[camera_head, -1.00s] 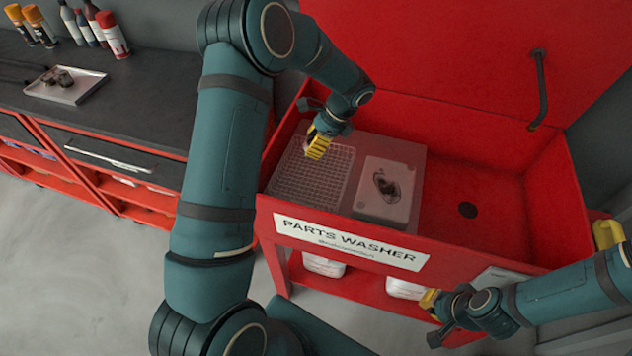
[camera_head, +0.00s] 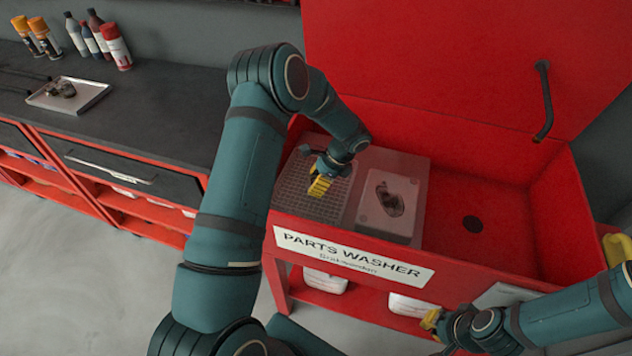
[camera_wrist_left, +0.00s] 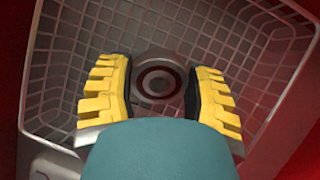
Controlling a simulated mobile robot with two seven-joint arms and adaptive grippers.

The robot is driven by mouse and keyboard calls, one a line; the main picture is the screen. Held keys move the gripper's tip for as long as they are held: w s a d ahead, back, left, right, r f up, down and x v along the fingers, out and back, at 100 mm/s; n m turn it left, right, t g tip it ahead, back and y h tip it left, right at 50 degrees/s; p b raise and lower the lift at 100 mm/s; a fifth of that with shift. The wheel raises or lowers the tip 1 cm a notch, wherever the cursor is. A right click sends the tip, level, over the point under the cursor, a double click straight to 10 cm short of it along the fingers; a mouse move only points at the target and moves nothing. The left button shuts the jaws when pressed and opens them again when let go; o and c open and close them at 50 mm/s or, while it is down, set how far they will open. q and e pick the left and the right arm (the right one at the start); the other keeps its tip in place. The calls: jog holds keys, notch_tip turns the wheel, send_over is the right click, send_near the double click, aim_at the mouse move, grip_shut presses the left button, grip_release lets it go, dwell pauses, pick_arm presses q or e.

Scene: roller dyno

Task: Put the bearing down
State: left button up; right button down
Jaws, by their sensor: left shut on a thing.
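The bearing (camera_wrist_left: 158,82), a grey ring with a dark inner band, sits between the two yellow fingers of my left gripper (camera_wrist_left: 157,90) in the left wrist view. My left gripper is shut on it. In the head view the left gripper (camera_head: 320,186) is over the wire basket (camera_head: 295,197) at the left side of the parts washer (camera_head: 350,240). The basket's grid also shows behind the bearing in the left wrist view (camera_wrist_left: 235,50). I cannot tell whether the bearing touches the basket floor. My right gripper (camera_head: 432,320) is low in front of the washer; its fingers are too small to read.
A light tray (camera_head: 375,222) with a dark part (camera_head: 390,200) lies right of the basket. The washer's right basin with a drain (camera_head: 473,224) is empty. The raised red lid (camera_head: 430,70) stands behind. A workbench (camera_head: 150,120) with a metal tray (camera_head: 92,97) and bottles is at left.

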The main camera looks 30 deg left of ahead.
pick_arm(q)
jog(key=shift+r, duration=0.1)
jog(key=o, duration=1.2)
jog(key=p+v, duration=0.1)
jog(key=v, duration=1.1)
jog(key=shift+s, duration=0.1)
